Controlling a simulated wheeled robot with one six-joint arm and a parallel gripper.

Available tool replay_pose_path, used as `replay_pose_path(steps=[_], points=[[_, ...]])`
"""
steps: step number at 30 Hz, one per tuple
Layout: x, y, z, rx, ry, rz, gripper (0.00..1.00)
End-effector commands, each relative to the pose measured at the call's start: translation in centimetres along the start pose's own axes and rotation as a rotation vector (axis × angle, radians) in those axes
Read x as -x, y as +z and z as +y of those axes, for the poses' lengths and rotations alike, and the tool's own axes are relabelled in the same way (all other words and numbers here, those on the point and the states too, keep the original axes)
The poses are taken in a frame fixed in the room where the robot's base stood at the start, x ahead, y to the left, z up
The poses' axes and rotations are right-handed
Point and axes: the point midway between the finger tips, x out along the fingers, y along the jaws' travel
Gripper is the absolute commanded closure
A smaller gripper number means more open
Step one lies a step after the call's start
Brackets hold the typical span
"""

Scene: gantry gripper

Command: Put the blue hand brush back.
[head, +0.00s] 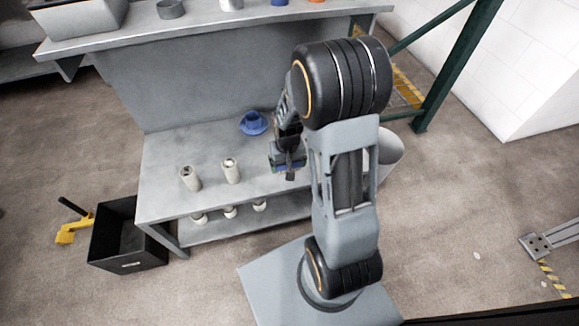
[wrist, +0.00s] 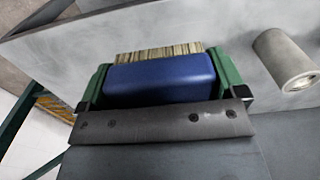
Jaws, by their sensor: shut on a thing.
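The blue hand brush (wrist: 160,80) is between the green fingers of my gripper (wrist: 159,76) in the wrist view. Its pale bristles (wrist: 160,52) face away from the wrist, toward the grey tabletop. In the head view my gripper (head: 288,164) is over the right part of the grey workbench (head: 165,155), and only a little blue of the brush shows there. My gripper is shut on the brush's blue body. I cannot tell how far the bristles are from the bench top.
Two pale cylinders (head: 190,178) (head: 231,171) and a blue dish-like object (head: 253,123) stand on the bench. Several cylinders sit on the lower shelf (head: 210,228). A black bin (head: 127,235) is at the left, a pale round bin (head: 390,155) at the right.

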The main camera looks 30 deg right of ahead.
Motion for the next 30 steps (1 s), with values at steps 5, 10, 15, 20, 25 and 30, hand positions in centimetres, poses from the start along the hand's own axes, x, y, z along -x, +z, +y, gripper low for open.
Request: replay_pose_path(steps=[5, 10, 15, 20, 25, 30], points=[[-3.2, -3.4, 1.3, -0.003, 0.000, -0.004, 0.32], [-5.2, -5.1, 2.0, -0.003, 0.000, -0.003, 0.32], [-5.9, -5.8, 2.2, -0.003, 0.000, -0.002, 0.32], [-6.3, -6.2, 2.4, -0.003, 0.000, -0.001, 0.32], [-8.5, -6.7, 2.5, -0.002, 0.000, -0.003, 0.32], [-10.1, -6.7, 2.5, -0.002, 0.000, -0.001, 0.32]])
